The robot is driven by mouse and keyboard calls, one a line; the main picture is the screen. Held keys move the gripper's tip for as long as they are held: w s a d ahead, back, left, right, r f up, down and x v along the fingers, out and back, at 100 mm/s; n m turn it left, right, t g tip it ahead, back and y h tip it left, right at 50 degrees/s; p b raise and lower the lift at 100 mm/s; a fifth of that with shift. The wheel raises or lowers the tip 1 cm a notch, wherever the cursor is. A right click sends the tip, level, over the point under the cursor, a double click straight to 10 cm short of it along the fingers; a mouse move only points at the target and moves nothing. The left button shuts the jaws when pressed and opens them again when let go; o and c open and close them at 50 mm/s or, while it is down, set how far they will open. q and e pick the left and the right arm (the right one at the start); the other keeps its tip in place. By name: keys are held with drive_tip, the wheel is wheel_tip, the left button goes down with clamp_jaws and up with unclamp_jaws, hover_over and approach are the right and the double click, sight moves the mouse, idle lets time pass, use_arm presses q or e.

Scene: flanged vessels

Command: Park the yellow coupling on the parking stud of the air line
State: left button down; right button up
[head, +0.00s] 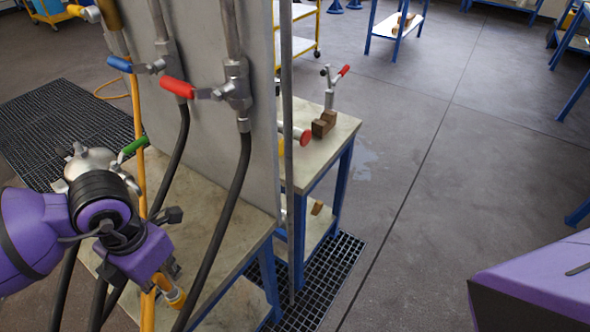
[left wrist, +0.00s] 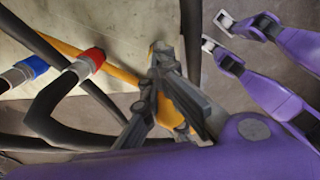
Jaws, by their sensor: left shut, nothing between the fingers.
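My left gripper (head: 172,268) is low in front of the valve panel, above the near bench. Its fingers are shut and empty in the left wrist view (left wrist: 165,95). A yellow-orange fitting (head: 174,296), which looks like the yellow coupling, sits just below the gripper in the head view; the gripper partly hides it. The yellow hose (head: 148,312) hangs down beside it. In the left wrist view the yellow hose (left wrist: 108,68) runs behind the fingers, not between them. I cannot make out the air line's parking stud. My right gripper is not in view.
The panel (head: 262,60) carries a blue-handled valve (head: 120,64) and a red-handled valve (head: 178,88) with black hoses. A round metal vessel (head: 90,162) is behind my left arm. Open floor lies right.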

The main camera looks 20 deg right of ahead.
sight(168, 287)
use_arm(q)
drive_tip(key=shift+f, duration=0.35)
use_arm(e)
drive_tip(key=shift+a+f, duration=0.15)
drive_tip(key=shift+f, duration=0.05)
use_arm(q)
drive_tip(key=shift+r, duration=0.1)
